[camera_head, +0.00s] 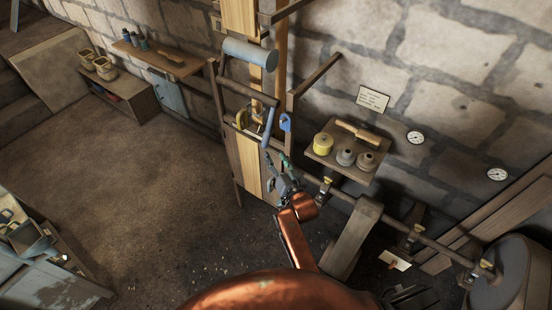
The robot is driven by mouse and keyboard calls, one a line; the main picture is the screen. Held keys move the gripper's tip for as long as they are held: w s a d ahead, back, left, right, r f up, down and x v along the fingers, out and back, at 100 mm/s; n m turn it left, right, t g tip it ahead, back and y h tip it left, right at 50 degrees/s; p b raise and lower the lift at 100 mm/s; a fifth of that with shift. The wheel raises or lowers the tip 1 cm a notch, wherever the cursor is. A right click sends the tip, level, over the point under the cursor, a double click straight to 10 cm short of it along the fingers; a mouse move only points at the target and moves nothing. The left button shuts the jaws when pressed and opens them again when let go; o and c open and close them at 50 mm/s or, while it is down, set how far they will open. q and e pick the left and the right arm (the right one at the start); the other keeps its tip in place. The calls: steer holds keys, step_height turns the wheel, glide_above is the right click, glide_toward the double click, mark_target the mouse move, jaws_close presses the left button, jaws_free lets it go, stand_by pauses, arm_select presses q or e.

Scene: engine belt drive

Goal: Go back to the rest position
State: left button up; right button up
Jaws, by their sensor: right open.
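My right gripper (275,170) shows near the middle of the head view, at the end of my copper-coloured arm. It is open, and I see nothing between its fingers. It is in front of a wooden frame (217,110) that carries a grey cylinder (250,53) and a dark roller below it. A blue lever (267,127) hangs just above the gripper in the picture; I cannot tell whether they touch. My left gripper is not in view.
A small wooden shelf (321,157) with a yellow pot and grey pots is on the stone wall, right of the gripper. A long shaft (435,246) runs to a large drum (507,278) at lower right. A workbench (50,287) stands at lower left. The floor (150,190) at left is clear.

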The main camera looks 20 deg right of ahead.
stand_by(0.3)
steer(key=s+d+f+n+g+b, duration=0.1)
steer(key=s+f+g+b, duration=0.35)
steer(key=f, duration=1.05)
steer(key=s+d+f+n+g+p, duration=0.1)
steer(key=s+f, duration=0.6)
steer(key=f, duration=0.9)
steer(key=s+d+f+n+g+b, duration=0.15)
steer(key=s+f, duration=0.45)
steer(key=f, duration=0.9)
steer(key=s+d+f+g+b, duration=0.1)
steer(key=s+d+f+g, duration=0.15)
steer(key=s+f, duration=0.8)
steer(key=s+d+f+g+b, duration=0.2)
steer(key=s+f+g, duration=0.1)
steer(key=s+f, duration=0.75)
arm_select(q)
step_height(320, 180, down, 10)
steer(key=b, duration=0.2)
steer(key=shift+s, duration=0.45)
arm_select(e)
steer(key=s+d+f+g, duration=0.1)
steer(key=s+d+f, duration=0.1)
steer(key=s, duration=1)
steer(key=s+d+f+n+g+h, duration=0.1)
steer(key=s+f, duration=0.3)
steer(key=s, duration=0.8)
steer(key=shift+s+d+f+g, duration=0.15)
steer(key=shift+d+f+g, duration=0.1)
steer(key=shift+d+g, duration=0.45)
